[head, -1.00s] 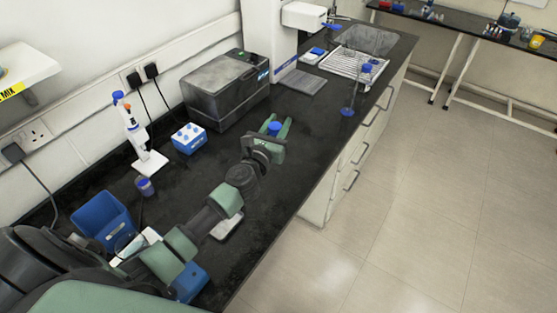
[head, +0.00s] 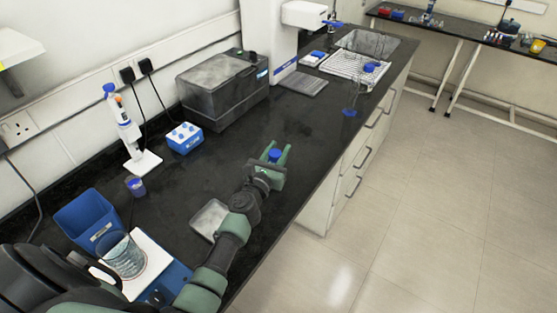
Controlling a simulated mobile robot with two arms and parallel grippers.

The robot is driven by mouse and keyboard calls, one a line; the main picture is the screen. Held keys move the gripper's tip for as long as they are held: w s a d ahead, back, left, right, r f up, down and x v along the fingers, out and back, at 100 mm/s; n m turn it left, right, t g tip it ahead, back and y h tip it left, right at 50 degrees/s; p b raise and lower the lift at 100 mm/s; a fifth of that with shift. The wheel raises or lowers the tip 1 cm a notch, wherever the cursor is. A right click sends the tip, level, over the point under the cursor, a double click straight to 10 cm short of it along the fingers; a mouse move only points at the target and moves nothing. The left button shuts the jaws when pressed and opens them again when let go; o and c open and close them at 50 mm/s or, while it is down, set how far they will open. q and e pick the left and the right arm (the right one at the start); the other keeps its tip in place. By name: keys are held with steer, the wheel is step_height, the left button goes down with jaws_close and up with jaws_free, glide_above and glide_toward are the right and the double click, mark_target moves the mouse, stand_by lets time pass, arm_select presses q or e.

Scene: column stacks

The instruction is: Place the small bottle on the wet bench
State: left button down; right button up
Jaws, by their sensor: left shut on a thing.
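The small bottle's blue cap (head: 273,155) shows between the fingers of my left gripper (head: 277,154). The gripper is shut on it, and its body is mostly hidden by the fingers and wrist. The gripper is over the front part of the black wet bench (head: 240,145), with its fingers pointing away toward the sink end. I cannot tell whether the bottle touches the bench top. My right gripper is not in view.
A grey lidded bath (head: 222,92), a blue rack (head: 185,138) and a pipette stand (head: 145,163) stand toward the wall. A beaker (head: 122,254) is at lower left. A clear flask (head: 350,108) stands near the front edge.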

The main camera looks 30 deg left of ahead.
arm_select(q)
steer(key=shift+f, duration=0.85)
steer(key=shift+w+r, duration=0.1)
steer(key=c, duration=1)
jaws_free()
steer(key=shift+s, duration=0.3)
steer(key=s, duration=0.7)
steer(key=s+d, duration=0.1)
steer(key=s, duration=0.3)
steer(key=shift+s+b, duration=0.25)
steer(key=shift+b, duration=0.1)
